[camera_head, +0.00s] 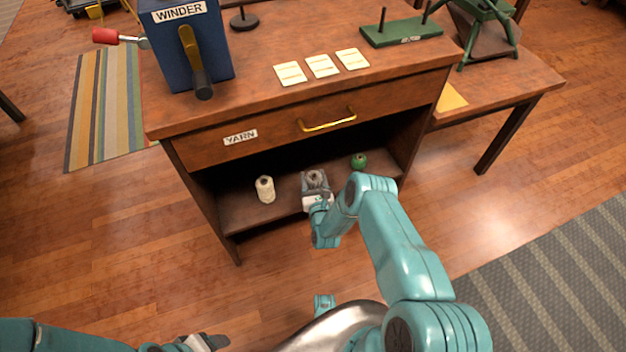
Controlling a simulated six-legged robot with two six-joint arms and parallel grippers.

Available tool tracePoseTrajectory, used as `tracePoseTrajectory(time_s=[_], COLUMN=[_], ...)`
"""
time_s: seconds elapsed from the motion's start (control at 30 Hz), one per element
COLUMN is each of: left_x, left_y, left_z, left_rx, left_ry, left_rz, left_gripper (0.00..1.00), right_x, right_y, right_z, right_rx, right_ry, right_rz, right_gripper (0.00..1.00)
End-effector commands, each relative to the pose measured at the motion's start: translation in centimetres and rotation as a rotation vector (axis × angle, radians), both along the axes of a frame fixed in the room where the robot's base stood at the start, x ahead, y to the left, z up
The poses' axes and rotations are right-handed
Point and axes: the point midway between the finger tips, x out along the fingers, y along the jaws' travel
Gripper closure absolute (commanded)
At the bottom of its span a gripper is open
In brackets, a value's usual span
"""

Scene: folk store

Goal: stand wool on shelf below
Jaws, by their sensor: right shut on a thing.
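My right gripper (315,188) reaches into the open shelf (238,219) below the drawer. It is shut on a small grey-brown piece of wool (314,176), which is mostly hidden by the jaws. The wool is at or just above the shelf board; I cannot tell whether it touches. A cream wool cone (265,190) stands upright on the shelf to the left. A small green wool ball (360,160) sits farther right and back. My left gripper (208,343) is low at the bottom edge, away from the cabinet, its jaws too unclear to read.
The yarn drawer (270,128) above the shelf is shut, with a brass handle (328,120). On the top stand a blue winder (188,45), several cards (322,66) and a green peg rack (402,32). Bare shelf lies between the cream cone and my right gripper.

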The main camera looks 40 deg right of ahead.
Motion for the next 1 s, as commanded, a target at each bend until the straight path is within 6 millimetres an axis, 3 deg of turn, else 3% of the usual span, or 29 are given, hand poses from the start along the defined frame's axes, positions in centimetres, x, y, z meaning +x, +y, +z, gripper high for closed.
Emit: tracePoseTrajectory(time_s=[0.23,0.27,0.3,0.33,0.7,1.0], left_x=[0.0,0.0,0.0,0.0,0.0,0.0], left_y=[0.0,0.0,0.0,0.0,0.0,0.0], left_z=[-0.5,-0.4,-0.3,-0.3,0.4,2.2], left_rx=[0.0,0.0,0.0,0.0,0.0,0.0], left_ry=[0.0,0.0,0.0,0.0,0.0,0.0], left_rz=[0.0,0.0,0.0,0.0,0.0,0.0], left_gripper=[0.38,0.38,0.38,0.38,0.38,0.38], right_x=[0.0,0.0,0.0,0.0,-0.2,-6.3], right_y=[0.0,0.0,0.0,0.0,0.1,2.9], right_z=[-0.5,-0.3,-0.3,-0.3,0.3,0.2], right_rx=[0.0,0.0,0.0,0.0,0.001,0.004], right_ry=[0.0,0.0,0.0,0.0,0.002,0.006], right_rz=[0.0,0.0,0.0,0.0,0.0,0.0], right_gripper=[0.74,0.36,0.23,0.2,0.2,0.2])
